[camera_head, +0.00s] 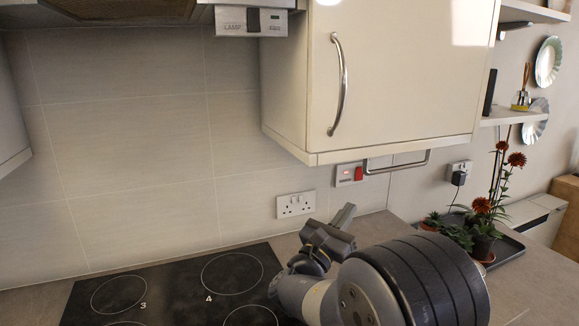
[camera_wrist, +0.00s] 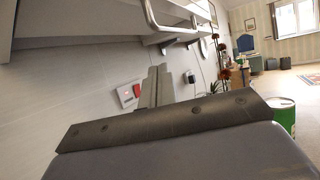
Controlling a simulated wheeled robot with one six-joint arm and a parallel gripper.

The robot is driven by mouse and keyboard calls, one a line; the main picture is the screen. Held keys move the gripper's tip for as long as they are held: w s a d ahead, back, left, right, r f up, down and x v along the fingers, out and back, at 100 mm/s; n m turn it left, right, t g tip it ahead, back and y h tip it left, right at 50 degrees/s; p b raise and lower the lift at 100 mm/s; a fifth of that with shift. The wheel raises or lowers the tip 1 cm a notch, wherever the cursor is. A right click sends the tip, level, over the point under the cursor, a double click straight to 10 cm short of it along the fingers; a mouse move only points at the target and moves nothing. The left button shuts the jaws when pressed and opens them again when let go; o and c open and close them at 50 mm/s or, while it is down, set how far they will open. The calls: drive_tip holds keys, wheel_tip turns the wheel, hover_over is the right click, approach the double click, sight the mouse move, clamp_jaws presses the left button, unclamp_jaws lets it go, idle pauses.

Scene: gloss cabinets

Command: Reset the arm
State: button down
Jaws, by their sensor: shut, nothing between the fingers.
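My gripper (camera_head: 343,217) is low over the worktop at the right edge of the black hob (camera_head: 180,290), in front of the tiled wall. My arm's large dark wrist joint fills the lower middle of the head view. In the wrist view my gripper's fingers (camera_wrist: 158,80) are together, with nothing between them, and point towards the wall below the cabinet.
A cream wall cabinet (camera_head: 400,80) with a curved handle (camera_head: 339,85) hangs above. Sockets (camera_head: 296,204) and a red switch (camera_head: 358,173) are on the wall. Potted red flowers (camera_head: 482,215) stand on a dark tray (camera_head: 508,248) at right. A green can (camera_wrist: 283,113) shows at right.

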drive_tip(key=w+d+r+p, duration=0.3)
drive_tip(key=r, duration=0.2)
drive_tip(key=shift+w+d+p, duration=0.2)
drive_tip(key=shift+w+p, duration=0.2)
